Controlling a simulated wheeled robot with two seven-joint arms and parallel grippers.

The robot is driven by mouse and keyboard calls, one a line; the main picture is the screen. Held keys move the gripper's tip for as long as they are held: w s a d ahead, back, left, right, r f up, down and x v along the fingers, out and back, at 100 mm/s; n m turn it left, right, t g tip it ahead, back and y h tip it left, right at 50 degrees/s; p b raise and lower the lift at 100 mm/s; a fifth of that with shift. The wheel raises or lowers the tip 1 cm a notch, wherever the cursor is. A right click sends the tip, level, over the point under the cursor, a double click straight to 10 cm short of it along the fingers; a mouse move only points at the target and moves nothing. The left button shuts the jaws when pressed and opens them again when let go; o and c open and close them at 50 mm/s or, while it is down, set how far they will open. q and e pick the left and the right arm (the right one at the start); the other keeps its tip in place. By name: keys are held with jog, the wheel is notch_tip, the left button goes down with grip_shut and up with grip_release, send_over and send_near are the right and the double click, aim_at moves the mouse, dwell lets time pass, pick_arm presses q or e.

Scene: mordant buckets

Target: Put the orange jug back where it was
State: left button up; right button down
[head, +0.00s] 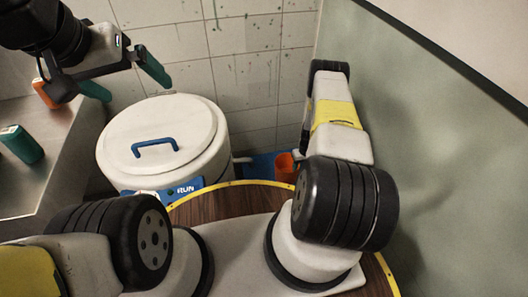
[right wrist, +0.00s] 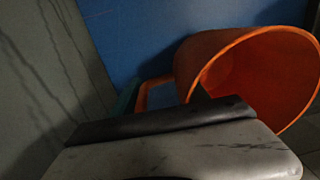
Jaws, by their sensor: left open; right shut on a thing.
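The orange jug (head: 286,168) shows in the head view low between the white vat and my right arm, partly hidden by the arm. In the right wrist view the jug (right wrist: 255,75) is large, its open mouth facing right, with its handle (right wrist: 146,94) at its left side. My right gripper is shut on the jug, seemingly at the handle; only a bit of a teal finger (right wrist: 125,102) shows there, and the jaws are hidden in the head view. My left gripper (head: 134,92) is open and empty, above and behind the left counter's edge.
A white lidded vat (head: 112,148) with a blue lid handle and a RUN label stands at centre left. A steel counter (head: 60,160) at left bears a teal can (head: 20,145) and an orange item (head: 46,94). A blue surface (head: 262,163) lies behind the jug. A green wall (head: 430,130) borders the right.

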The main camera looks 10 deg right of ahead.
aim_at(276, 173)
jog(key=a, duration=0.9)
jog(key=shift+s+a, duration=0.15)
jog(key=shift+a, duration=0.15)
jog(key=a, duration=0.3)
jog(key=shift+s, duration=0.1)
jog(key=shift+a+f, duration=0.25)
jog(key=shift+f, duration=0.5)
jog(key=shift+f, duration=0.15)
jog(key=c, duration=0.6)
grip_release()
